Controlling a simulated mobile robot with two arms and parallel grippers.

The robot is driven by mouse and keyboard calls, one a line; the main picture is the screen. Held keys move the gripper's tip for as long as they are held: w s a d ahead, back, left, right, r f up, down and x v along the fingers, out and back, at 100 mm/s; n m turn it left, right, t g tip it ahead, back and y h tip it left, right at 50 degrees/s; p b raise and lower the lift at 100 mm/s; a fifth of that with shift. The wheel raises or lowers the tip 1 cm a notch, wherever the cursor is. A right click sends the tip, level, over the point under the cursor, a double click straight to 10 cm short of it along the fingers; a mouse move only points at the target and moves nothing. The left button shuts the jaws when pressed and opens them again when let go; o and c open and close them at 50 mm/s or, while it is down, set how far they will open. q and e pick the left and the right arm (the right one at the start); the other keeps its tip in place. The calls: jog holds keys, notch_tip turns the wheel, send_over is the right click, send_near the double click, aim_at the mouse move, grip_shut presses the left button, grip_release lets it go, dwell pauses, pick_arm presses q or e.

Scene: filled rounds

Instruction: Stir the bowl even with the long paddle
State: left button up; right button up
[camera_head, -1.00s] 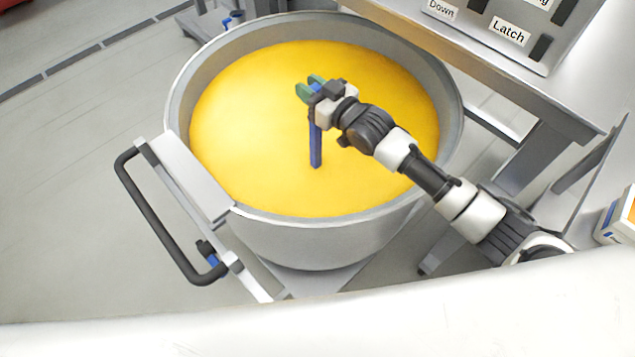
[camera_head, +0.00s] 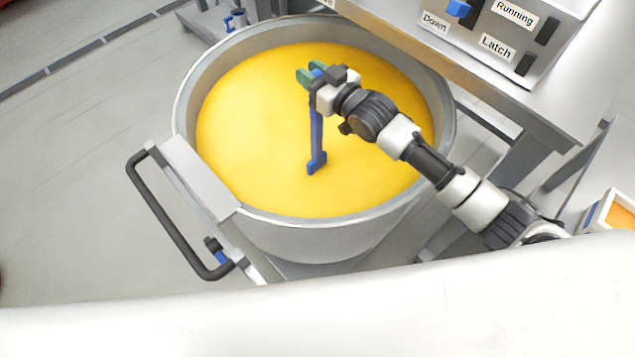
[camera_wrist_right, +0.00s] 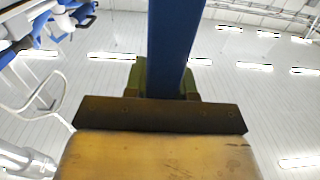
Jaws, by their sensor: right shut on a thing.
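The large steel bowl (camera_head: 300,232) stands in the middle of the head view, filled with a smooth, even-looking yellow mass (camera_head: 260,130). My right gripper (camera_head: 312,76) is above the yellow mass, toward the far side of the bowl's middle. It is shut on the long blue paddle (camera_head: 316,130). The paddle hangs down nearly upright, and its wider foot shows at the yellow surface; whether it touches or hangs just above I cannot tell. In the right wrist view the blue shaft (camera_wrist_right: 172,45) runs between the green fingers. My left gripper is not in view.
A black handle (camera_head: 165,215) sticks out at the bowl's left. A bench with a control panel (camera_head: 500,35), labelled Running, Down and Latch, stands at the back right. A white box with orange inside (camera_head: 608,212) is at the right edge. The floor at left is clear.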

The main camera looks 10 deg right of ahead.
notch_tip(320, 180, up, 20)
jog(key=p, duration=1.2)
jog(key=shift+f, duration=0.15)
